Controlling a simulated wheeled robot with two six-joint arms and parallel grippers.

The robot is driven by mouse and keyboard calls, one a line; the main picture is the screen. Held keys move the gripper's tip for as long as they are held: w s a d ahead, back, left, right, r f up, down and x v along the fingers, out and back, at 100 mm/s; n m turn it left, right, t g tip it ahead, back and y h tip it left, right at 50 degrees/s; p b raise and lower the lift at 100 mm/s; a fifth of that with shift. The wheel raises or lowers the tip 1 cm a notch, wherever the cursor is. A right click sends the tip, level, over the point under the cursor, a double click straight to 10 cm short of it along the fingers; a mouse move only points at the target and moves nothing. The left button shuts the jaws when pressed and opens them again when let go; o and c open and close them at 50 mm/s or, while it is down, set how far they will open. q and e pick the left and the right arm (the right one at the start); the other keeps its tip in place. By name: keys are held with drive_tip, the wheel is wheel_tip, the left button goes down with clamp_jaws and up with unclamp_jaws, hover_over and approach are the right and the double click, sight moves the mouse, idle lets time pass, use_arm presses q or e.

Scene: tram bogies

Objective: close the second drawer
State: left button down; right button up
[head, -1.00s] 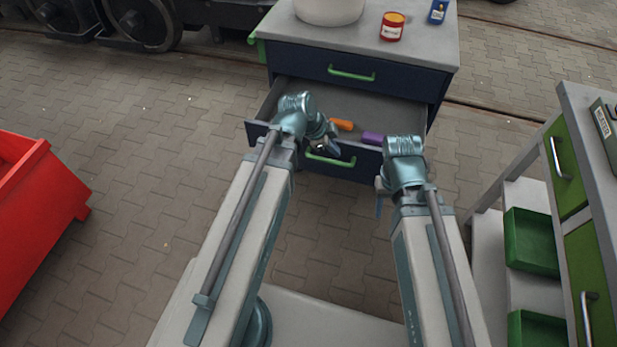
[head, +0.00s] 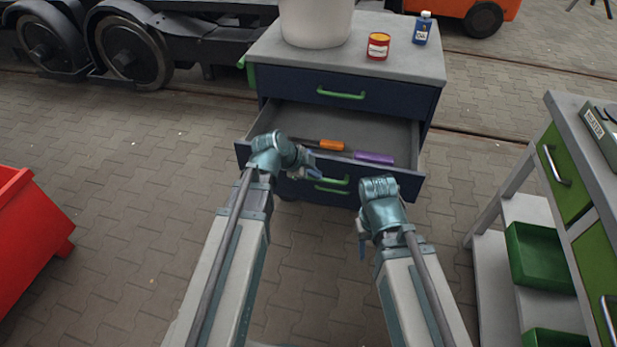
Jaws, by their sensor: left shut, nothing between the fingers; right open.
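The second drawer (head: 400,180) of the dark blue cabinet stands open below the shut top drawer (head: 350,92). A green handle (head: 332,181) is on its front. Inside lie a tool with an orange handle (head: 331,145) and one with a purple handle (head: 374,158). My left gripper (head: 308,172) is shut and empty at the drawer's front, just left of the handle; I cannot tell if it touches. It hides part of the front. My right gripper (head: 362,243) is open and empty, lower in the picture, in front of the drawer and apart from it.
A white bucket (head: 316,22), a red tin (head: 378,46) and a blue bottle (head: 422,28) stand on the grey cabinet top. A bench with green drawers (head: 565,175) is at the right, a red bin (head: 30,235) at the left. Paved floor between is clear.

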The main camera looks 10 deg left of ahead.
sight(327, 181)
use_arm(q)
drive_tip(key=b+x, duration=0.2)
drive_tip(key=x, duration=0.1)
drive_tip(key=shift+f, duration=0.3)
drive_tip(key=w, duration=0.2)
drive_tip(key=shift+w+r+p, duration=0.3)
drive_tip(key=shift+w+p, duration=0.05)
drive_tip(key=shift+w+d, duration=0.1)
drive_tip(key=shift+w, duration=0.55)
use_arm(e)
drive_tip(key=shift+f, duration=1.2)
use_arm(q)
drive_tip(key=w, duration=2.2)
drive_tip(key=shift+w+d, duration=0.4)
drive_tip(key=shift+s, duration=0.1)
